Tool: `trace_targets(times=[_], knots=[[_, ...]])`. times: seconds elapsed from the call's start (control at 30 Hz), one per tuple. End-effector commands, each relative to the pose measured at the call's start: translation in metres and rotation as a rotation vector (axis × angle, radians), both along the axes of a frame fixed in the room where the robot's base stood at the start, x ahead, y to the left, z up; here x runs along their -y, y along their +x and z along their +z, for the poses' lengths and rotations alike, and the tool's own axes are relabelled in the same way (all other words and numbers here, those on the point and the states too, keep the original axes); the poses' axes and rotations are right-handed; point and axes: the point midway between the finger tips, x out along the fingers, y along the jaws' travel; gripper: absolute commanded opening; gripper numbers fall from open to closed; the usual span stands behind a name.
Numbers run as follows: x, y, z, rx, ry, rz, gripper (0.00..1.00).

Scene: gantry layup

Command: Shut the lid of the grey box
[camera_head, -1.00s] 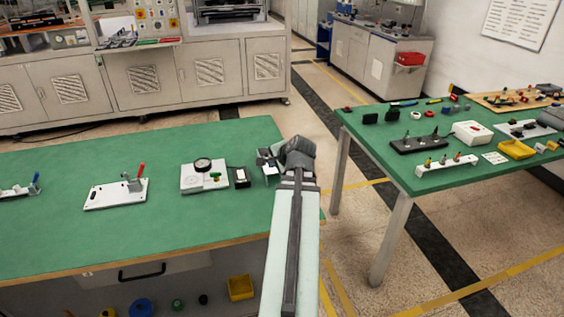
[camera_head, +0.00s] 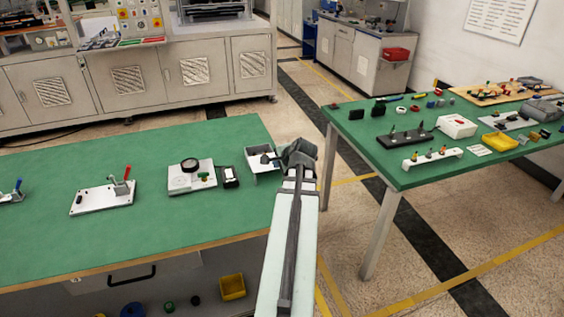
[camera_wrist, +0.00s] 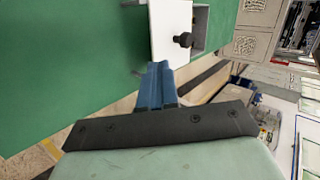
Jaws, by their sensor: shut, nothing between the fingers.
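The grey box (camera_head: 259,175) sits near the right end of the green bench, partly hidden by my gripper in the head view. The wrist view shows its grey wall (camera_wrist: 203,17) and open interior beside a white panel, seemingly its lid (camera_wrist: 170,22). A black knob (camera_wrist: 183,40) stands out at the panel's right edge. The lid's exact angle is unclear. My gripper (camera_wrist: 159,68) is shut and empty, its blue fingers just short of the panel's near edge; I cannot tell if they touch. In the head view my gripper (camera_head: 274,158) is at the box's right side.
A white gauge fixture (camera_head: 180,182) and a small black-and-white block (camera_head: 229,177) stand left of the box. A white plate with a red-handled clamp (camera_head: 102,198) is farther left. The bench's front is clear. A second green table (camera_head: 371,148) with several parts stands right, across a floor gap.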

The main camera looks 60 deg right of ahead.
Motion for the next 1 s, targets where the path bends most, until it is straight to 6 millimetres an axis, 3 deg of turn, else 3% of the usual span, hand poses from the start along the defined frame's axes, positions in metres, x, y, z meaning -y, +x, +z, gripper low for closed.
trace_targets(times=[0.2,0.43,1.0], knots=[[0.016,0.023,-0.025,-0.001,0.002,0.002,0.0],[0.031,0.046,-0.023,0.001,-0.001,0.001,0.0],[0.036,0.054,-0.023,0.0,0.0,0.0,0.0]])
